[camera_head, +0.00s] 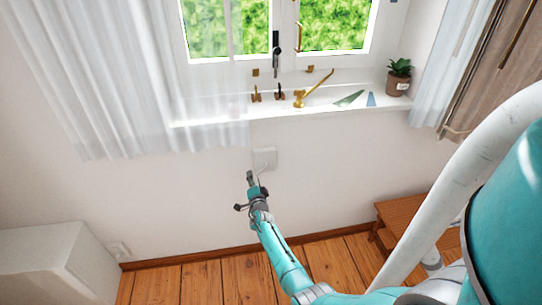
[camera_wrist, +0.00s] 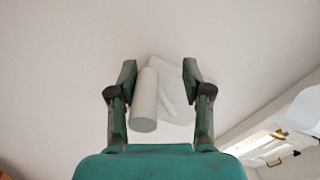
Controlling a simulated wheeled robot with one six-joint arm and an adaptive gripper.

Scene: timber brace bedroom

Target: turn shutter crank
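The shutter crank is a white box (camera_head: 264,157) on the wall below the window sill, with a thin arm hanging toward my gripper. In the wrist view the white plate (camera_wrist: 178,112) lies ahead, and a pale grey cylindrical handle (camera_wrist: 143,100) shows between my fingers, closer to the left one. My gripper (camera_head: 255,186) is just below the box in the head view. In the wrist view my gripper (camera_wrist: 159,78) is open, its two dark green fingers apart. A clear gap shows on the handle's right; whether the left finger touches it I cannot tell.
The window sill (camera_head: 330,108) above holds brass fittings, a potted plant (camera_head: 398,77) and small flat pieces. A sheer curtain (camera_head: 120,75) hangs at left. A wooden bench (camera_head: 400,212) stands at right and a white cabinet (camera_head: 60,260) at lower left. The wall around the crank is bare.

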